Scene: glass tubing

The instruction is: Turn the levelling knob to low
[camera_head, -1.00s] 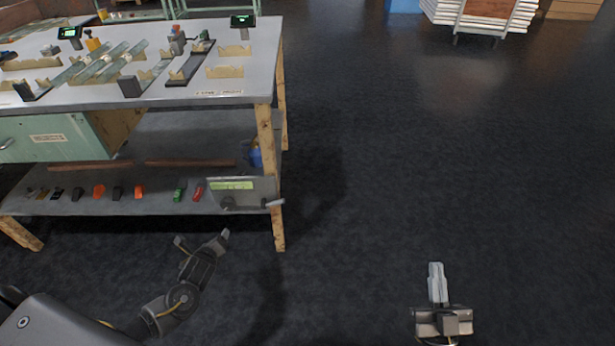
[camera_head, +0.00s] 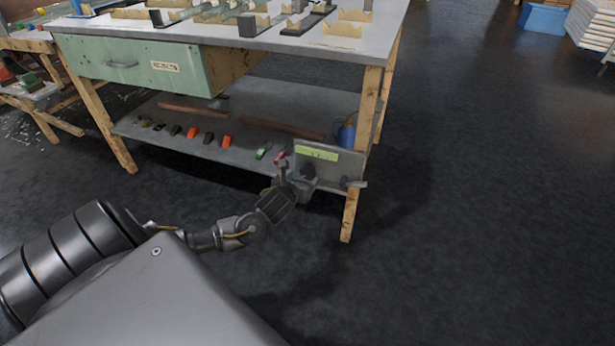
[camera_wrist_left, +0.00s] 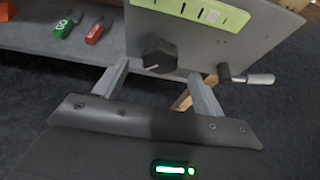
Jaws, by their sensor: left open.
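The levelling knob (camera_wrist_left: 158,57) is dark and faceted, with a short pale mark at its lower left. It sits on a grey panel (camera_wrist_left: 265,32) below a green label strip (camera_wrist_left: 195,12) with dark marks. In the head view the panel (camera_head: 345,168) hangs at the table's right end and the knob (camera_head: 308,172) is small and partly hidden. My left gripper (camera_wrist_left: 158,72) is open, its fingers on either side of the knob in the picture. I cannot tell whether they touch it. In the head view this gripper (camera_head: 289,184) is at the panel's lower left. My right gripper is not in view.
A crank handle (camera_wrist_left: 250,78) sticks out right of the knob. Green (camera_wrist_left: 68,23) and red (camera_wrist_left: 96,30) tools lie on the lower shelf (camera_head: 190,145). A wooden table leg (camera_head: 349,216) stands beside the panel.

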